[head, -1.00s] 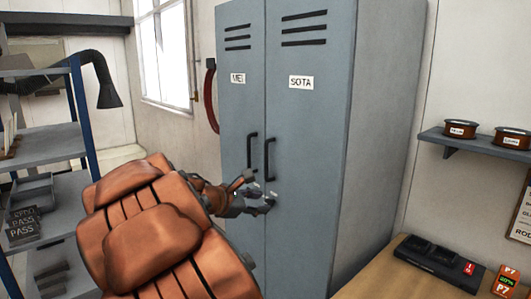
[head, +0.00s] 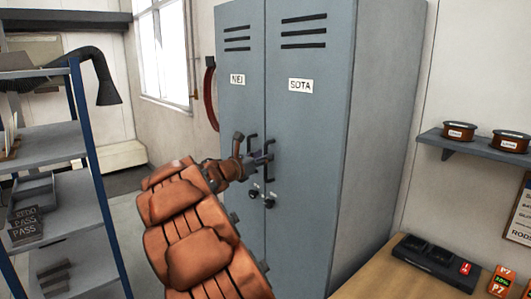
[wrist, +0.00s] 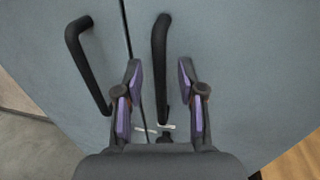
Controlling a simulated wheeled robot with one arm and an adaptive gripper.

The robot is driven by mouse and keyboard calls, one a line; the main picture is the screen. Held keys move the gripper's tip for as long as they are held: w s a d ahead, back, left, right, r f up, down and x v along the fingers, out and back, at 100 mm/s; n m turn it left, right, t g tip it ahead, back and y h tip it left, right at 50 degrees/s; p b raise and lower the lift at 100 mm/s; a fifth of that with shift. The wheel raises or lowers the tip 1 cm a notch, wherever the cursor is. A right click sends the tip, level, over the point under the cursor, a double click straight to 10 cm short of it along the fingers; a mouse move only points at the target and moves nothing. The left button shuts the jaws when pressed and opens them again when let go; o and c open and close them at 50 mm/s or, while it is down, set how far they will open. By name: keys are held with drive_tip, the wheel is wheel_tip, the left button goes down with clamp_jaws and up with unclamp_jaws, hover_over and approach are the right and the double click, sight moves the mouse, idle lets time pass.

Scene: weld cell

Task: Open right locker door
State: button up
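The right locker door (head: 305,125), labelled SOTA, stands shut beside the left door (head: 239,110). Its black vertical bar handle (wrist: 160,55) shows in the wrist view, in line with the gap between my fingers. My gripper (head: 262,158) is at this handle in the head view and covers part of it. In the wrist view my gripper (wrist: 160,82) is open, with one finger on each side of the handle's line. I cannot tell whether either finger touches it. The left door's handle (wrist: 85,65) lies outside my left finger.
Small locks with keys (head: 262,196) sit below the handles. A wooden bench (head: 385,270) with a black charger (head: 435,262) stands right of the locker. A shelf rack (head: 50,147) stands at left. Floor shows between rack and locker.

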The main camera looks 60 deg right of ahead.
drive_tip(key=shift+d, duration=1.05)
clamp_jaws()
